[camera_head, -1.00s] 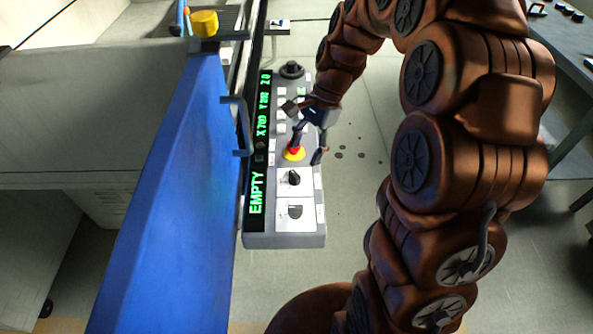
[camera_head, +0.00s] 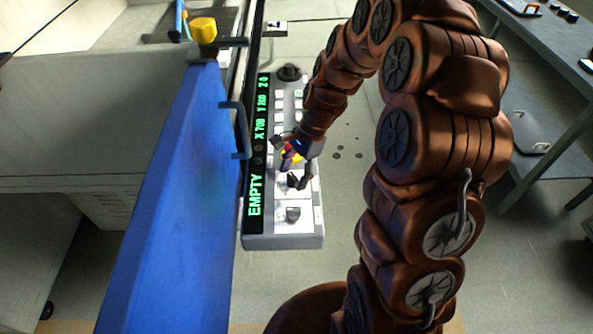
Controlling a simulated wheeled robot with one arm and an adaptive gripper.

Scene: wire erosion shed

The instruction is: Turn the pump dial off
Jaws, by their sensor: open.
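The control panel (camera_head: 282,242) is a long grey box beside the blue machine door. Its near end has two white plates with rotary dials. The upper dial (camera_head: 292,181) is black and partly hidden by my gripper; the lower dial (camera_head: 293,214) is grey and in plain view. Their labels are too small to read, so I cannot tell which is the pump dial. My gripper (camera_head: 288,168) is open and empty, over the panel between the red and yellow emergency button (camera_head: 291,156) and the upper dial. One dark finger is beside the upper dial; contact cannot be told.
A black display (camera_head: 255,180) with green text reading EMPTY runs along the panel. The blue door (camera_head: 180,210) with its handle (camera_head: 238,130) stands close left. A black knob (camera_head: 290,72) is at the panel's far end.

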